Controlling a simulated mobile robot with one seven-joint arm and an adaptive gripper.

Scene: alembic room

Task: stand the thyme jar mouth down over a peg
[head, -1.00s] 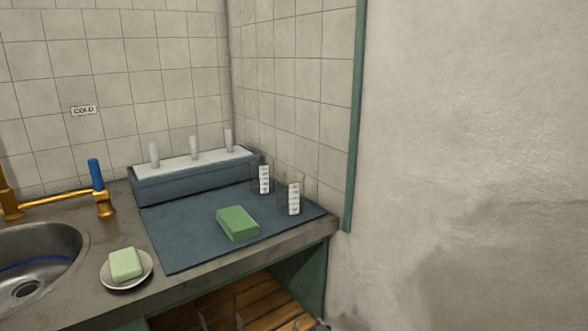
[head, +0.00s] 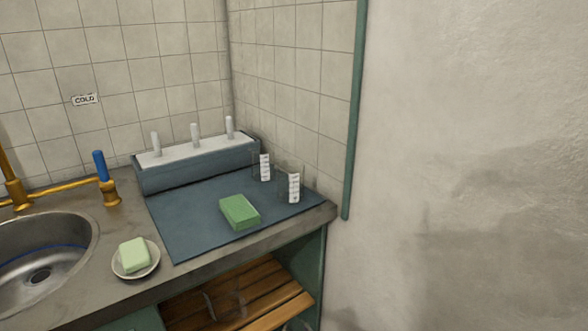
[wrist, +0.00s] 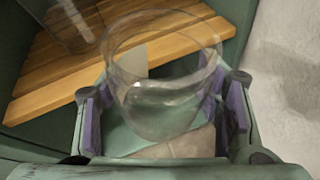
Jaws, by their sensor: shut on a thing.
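In the wrist view my gripper (wrist: 162,112) is shut on a clear glass jar (wrist: 165,75), with a purple pad on each side of it. A round rim shows at the jar's far end; I cannot read a thyme label or tell for certain which end is the mouth. In the head view three upright white pegs, left (head: 156,143), middle (head: 195,134) and right (head: 229,127), stand bare on a blue-sided rack (head: 195,172) at the back of the counter. The held jar and gripper are not clearly seen in the head view.
A soap dish (head: 136,272) sits beside the sink (head: 40,245). Below, a slatted wooden shelf (head: 265,290) holds another glass vessel (wrist: 65,25).

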